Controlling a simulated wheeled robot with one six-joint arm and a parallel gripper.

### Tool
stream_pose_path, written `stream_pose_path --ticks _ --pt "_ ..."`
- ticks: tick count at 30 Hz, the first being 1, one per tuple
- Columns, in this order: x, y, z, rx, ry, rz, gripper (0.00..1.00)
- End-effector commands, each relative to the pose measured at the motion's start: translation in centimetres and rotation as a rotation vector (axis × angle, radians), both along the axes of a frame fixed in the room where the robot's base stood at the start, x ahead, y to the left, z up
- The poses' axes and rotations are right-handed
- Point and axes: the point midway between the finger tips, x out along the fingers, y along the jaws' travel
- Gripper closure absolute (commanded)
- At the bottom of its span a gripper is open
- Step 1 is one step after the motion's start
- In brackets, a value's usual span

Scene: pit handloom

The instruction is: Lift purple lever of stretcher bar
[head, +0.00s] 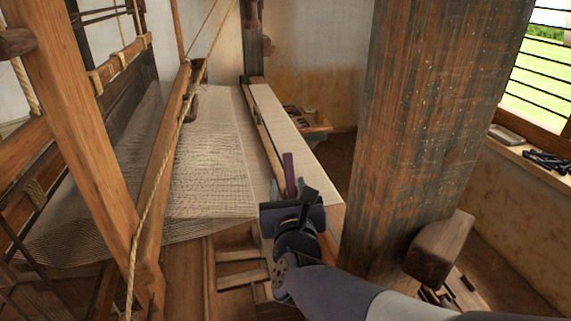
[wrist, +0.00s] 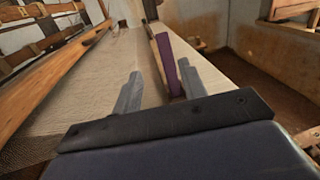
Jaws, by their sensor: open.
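The purple lever (head: 289,172) stands up, slightly tilted, at the near part of the stretcher bar (head: 262,128). The bar is a long wooden strip running away along the woven cloth. My gripper (head: 292,188) is open at the lever's near side. In the wrist view the purple lever (wrist: 167,62) shows between the two grey fingers (wrist: 160,74), nearer the right one. The fingers appear apart from it, though depth and contact are hard to judge. The lever's lower end is hidden behind my gripper in the head view.
A thick wooden post (head: 415,130) rises just right of my arm, with a wooden block (head: 440,250) on it. Loom beams and a rope (head: 150,190) stand at left. The cloth (head: 205,160) spreads between. A windowsill with dark tools (head: 548,160) is far right.

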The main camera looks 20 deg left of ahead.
Motion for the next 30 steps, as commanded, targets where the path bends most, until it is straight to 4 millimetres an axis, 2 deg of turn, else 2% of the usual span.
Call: stream_pose_path --ticks 6,15,21,29,30 --pt "3.3 1.8 -0.2 -0.002 0.002 -0.002 0.6" --pt "6.5 3.7 -0.2 -0.001 0.0 -0.001 0.6" --pt "7.3 4.2 -0.4 0.0 0.0 0.0 0.6" --pt "7.3 4.2 -0.4 0.0 0.0 0.0 0.6" --pt "7.3 4.2 -0.4 0.0 0.0 0.0 0.62"
